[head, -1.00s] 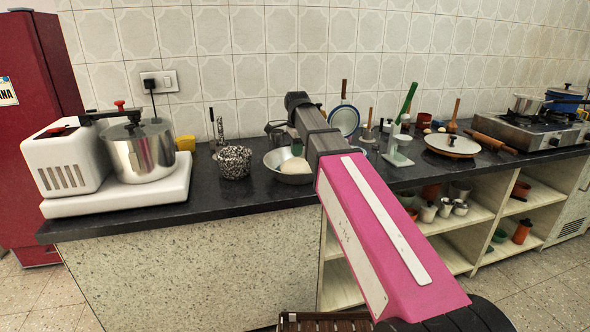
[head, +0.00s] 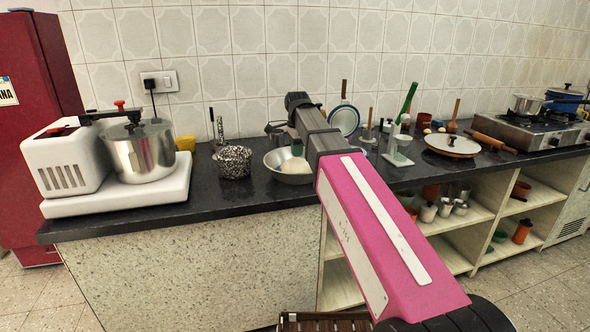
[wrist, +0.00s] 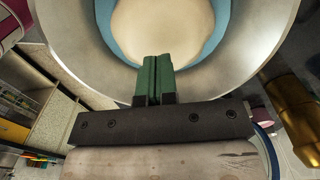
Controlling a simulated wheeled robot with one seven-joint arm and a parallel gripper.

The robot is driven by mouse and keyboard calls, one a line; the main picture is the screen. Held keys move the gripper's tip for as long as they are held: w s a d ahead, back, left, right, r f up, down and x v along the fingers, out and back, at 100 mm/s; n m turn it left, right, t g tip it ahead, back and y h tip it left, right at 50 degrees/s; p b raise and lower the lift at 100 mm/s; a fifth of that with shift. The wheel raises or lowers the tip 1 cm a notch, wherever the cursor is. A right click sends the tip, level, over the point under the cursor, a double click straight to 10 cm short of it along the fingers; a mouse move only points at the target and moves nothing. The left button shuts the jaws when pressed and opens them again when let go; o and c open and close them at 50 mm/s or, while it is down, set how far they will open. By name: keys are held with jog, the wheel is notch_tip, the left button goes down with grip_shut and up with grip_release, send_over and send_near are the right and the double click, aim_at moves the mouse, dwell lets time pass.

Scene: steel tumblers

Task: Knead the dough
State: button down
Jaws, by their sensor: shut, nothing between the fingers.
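A pale, smooth dough lump (wrist: 160,30) lies in a wide steel bowl (wrist: 268,45), and a blue band shows around the dough in the wrist view. In the head view the bowl (head: 272,161) stands on the dark counter, partly hidden behind my arm, with the dough (head: 294,166) inside. My gripper (wrist: 153,68) has green fingers pressed together with nothing between them. They overlap the near edge of the dough in the wrist view; I cannot tell whether they touch it. The gripper (head: 297,149) also shows above the bowl in the head view.
A speckled pot (head: 234,163) stands left of the bowl, and a white machine with a steel drum (head: 140,152) farther left. To the right are a green-handled press (head: 398,148), a round board (head: 452,146), a rolling pin (head: 490,141) and a stove (head: 533,130).

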jog(key=shift+s+d, duration=0.15)
jog(key=shift+s, duration=0.3)
jog(key=shift+f, duration=0.2)
jog(key=shift+f, duration=0.95)
jog(key=shift+w, duration=0.2)
jog(key=shift+w+r, duration=0.1)
jog(key=shift+w, duration=0.25)
jog(key=shift+a, duration=0.2)
jog(key=shift+w, duration=0.1)
